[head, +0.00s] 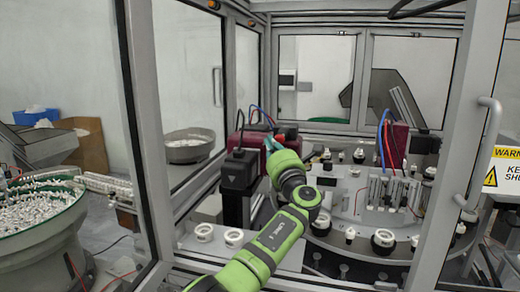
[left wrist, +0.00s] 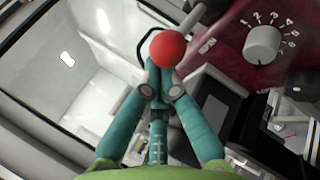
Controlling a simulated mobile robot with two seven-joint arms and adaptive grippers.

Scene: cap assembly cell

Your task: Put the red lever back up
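The red lever shows as a round red knob (left wrist: 167,48) with a pale grey rod (left wrist: 196,38) in the left wrist view, beside a dark red machine housing (left wrist: 235,50). My left gripper (left wrist: 160,76) has its teal fingers drawn together, with the tips right at the knob. The knob covers the very ends of the tips; I see nothing held between them. In the head view my left gripper (head: 270,146) is at the dark red machine (head: 236,139), and I cannot make out the lever there. My right gripper is not in view.
A numbered dial (left wrist: 262,42) sits on the housing near the lever. A black box (head: 239,170) is at the machine's front. A round table with fixtures (head: 350,205) lies to the right. Cell door frames (head: 140,130) stand at left and right.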

